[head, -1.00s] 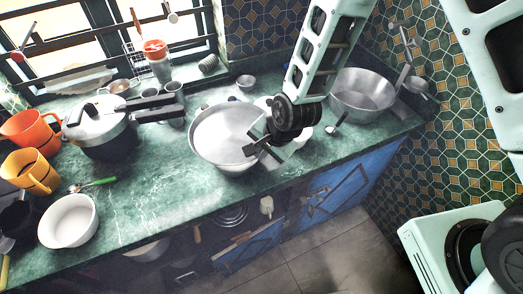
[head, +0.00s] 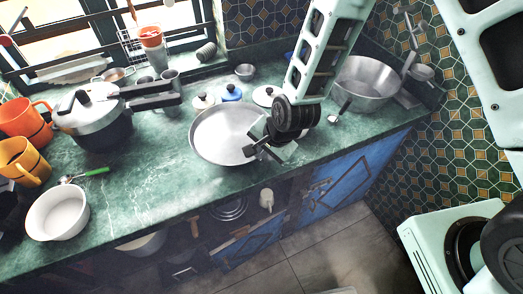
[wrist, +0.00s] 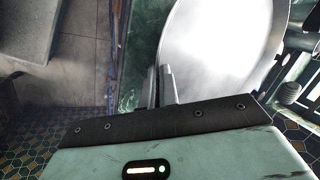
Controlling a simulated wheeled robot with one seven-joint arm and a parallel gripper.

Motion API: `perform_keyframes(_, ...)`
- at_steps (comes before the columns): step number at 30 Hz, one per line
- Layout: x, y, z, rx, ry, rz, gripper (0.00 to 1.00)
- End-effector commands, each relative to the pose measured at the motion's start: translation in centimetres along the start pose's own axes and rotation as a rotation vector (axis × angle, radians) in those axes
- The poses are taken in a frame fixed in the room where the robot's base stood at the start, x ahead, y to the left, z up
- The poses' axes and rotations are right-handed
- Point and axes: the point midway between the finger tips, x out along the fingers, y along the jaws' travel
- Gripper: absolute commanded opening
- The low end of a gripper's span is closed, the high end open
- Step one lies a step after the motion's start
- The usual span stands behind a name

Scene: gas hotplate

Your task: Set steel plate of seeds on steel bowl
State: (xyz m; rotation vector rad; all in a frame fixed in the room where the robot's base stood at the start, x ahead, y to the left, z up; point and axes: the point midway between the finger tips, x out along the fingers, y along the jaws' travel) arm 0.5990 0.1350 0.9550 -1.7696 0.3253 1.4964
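The wide, shallow steel plate (head: 222,132) is over the front middle of the green counter. It looks level, and I cannot tell whether it touches the counter. Its inside looks pale and plain; I cannot make out seeds. My gripper (head: 262,150) is at its right front rim. In the wrist view my fingers (wrist: 161,86) are close together at the rim of the plate (wrist: 222,45) and appear shut on it. A large, deep steel bowl (head: 364,84) stands on the counter to the right, near the tiled wall, and looks empty.
Lidded pots, including a blue one (head: 232,93), stand just behind the plate. A pressure cooker (head: 92,112), orange mugs (head: 24,160) and a white bowl (head: 57,212) are at the left. A ladle (head: 340,112) lies near the steel bowl. Counter left of the plate is clear.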

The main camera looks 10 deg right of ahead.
Motion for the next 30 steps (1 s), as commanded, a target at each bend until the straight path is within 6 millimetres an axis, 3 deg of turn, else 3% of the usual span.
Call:
perform_keyframes(26,1.0,0.4,0.0,0.0,0.001,-0.001,0.0)
perform_keyframes(30,0.9,0.4,0.0,0.0,0.001,-0.001,0.28)
